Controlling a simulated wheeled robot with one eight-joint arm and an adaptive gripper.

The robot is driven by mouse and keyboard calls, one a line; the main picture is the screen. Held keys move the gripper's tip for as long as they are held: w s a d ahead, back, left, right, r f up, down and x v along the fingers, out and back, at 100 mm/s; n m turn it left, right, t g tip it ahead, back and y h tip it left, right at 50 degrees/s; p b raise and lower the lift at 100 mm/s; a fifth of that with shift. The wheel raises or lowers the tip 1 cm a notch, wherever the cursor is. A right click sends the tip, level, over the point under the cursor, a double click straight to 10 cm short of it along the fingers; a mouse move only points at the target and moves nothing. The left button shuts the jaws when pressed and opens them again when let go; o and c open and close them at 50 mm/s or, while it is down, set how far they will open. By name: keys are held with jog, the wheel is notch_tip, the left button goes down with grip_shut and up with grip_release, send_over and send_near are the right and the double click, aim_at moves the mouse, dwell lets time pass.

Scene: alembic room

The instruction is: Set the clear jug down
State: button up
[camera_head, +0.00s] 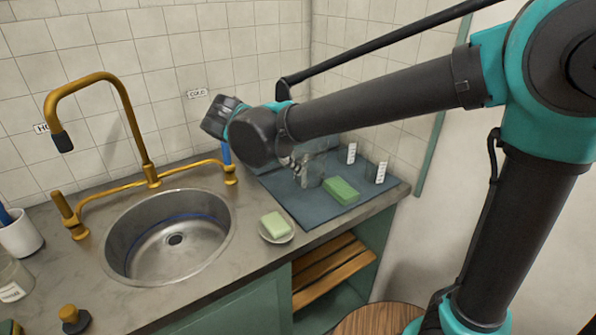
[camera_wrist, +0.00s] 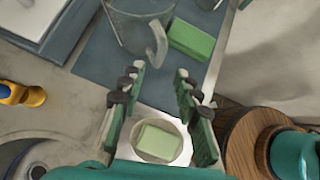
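The clear jug (camera_wrist: 126,32) stands on the blue-grey mat (camera_wrist: 98,62) beside the sink, its handle facing my fingers in the wrist view. In the head view the jug (camera_head: 313,172) is faint and partly hidden by my arm. My gripper (camera_wrist: 158,77) is open with nothing between its fingers. The fingertips are just short of the jug's handle in the wrist view and look apart from it. In the head view my gripper (camera_head: 290,162) is above the left part of the mat (camera_head: 290,203), mostly hidden behind my wrist.
A green sponge (camera_head: 341,191) lies on the mat right of the jug. Two white labelled blocks stand at the mat's right side. A soap bar (camera_head: 275,224) sits in a dish at the counter front. The round sink (camera_head: 168,240) and brass tap (camera_head: 151,172) are left.

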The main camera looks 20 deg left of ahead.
jog(key=shift+v, duration=2.05)
jog(key=w+d+f+m+g, duration=0.1)
jog(key=w+d+f+m, duration=0.1)
jog(key=d+f+m, duration=0.45)
jog(key=w+d+f+m+g+y, duration=0.1)
jog(key=w+d+m+g, duration=0.15)
jog(key=d, duration=0.75)
jog(key=w+d+f+m, duration=0.2)
jog(key=d+f+m, duration=0.25)
jog(key=d, duration=0.35)
jog(key=s+d+f+m+y, duration=0.1)
jog(key=s+d+f+m, duration=0.3)
jog(key=d+m, duration=0.3)
jog(key=s+d+f+m+y, duration=0.2)
jog(key=s+d+f+m, duration=0.2)
jog(key=d+m, duration=0.4)
jog(key=shift+s+d+f+m, duration=0.25)
jog(key=shift+f+m, duration=0.6)
jog(key=shift+f, duration=0.05)
